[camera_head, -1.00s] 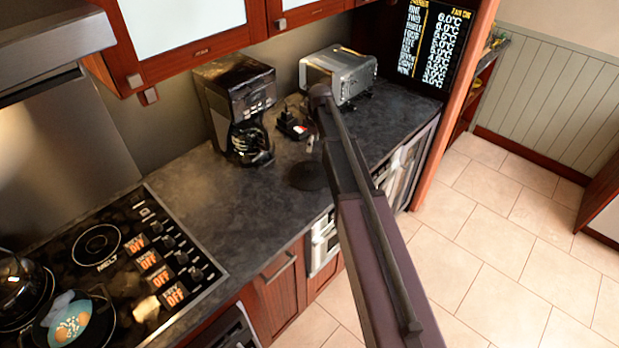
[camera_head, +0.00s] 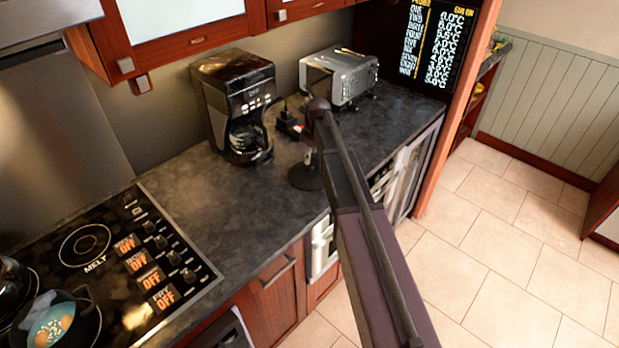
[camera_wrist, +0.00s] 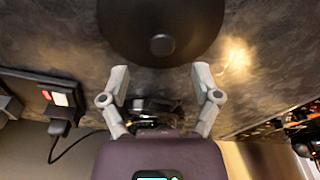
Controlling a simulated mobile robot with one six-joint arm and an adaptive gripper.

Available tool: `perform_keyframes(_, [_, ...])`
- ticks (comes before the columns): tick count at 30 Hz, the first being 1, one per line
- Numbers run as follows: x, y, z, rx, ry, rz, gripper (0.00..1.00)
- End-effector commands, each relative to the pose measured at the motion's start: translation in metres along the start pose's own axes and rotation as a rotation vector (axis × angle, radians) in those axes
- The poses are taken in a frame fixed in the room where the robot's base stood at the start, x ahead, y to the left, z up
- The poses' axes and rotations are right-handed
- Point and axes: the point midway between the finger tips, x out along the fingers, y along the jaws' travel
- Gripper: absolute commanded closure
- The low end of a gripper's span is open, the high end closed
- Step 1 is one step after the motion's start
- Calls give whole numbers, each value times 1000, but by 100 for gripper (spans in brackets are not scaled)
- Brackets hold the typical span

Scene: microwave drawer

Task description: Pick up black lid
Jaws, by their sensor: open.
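The black lid (camera_head: 302,178) lies on the dark countertop, in front of the coffee maker and partly hidden by my arm. In the wrist view the round lid (camera_wrist: 188,30) fills the top middle, with its dark round knob near its lower edge. My gripper (camera_wrist: 160,78) is open and empty, its two grey fingers spread apart below the knob in the picture. In the head view, my arm hides most of the gripper; a small grey part shows just above the lid. I cannot tell the exact height gap.
A black coffee maker (camera_head: 238,105) stands left of the lid, and a silver toaster (camera_head: 340,75) stands behind it. A black power socket (camera_wrist: 50,92) with a plug and cord sits on the counter. The stove (camera_head: 110,255) with pans is at left. Counter between stove and lid is clear.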

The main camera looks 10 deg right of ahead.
Motion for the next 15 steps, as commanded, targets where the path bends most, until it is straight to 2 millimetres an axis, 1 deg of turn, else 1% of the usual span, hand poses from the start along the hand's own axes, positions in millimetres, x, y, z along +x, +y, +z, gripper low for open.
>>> perform_keyframes(11, [1,0,0,1,0,0,19])
perform_keyframes(15, [4,0,1,1,0,0,19])
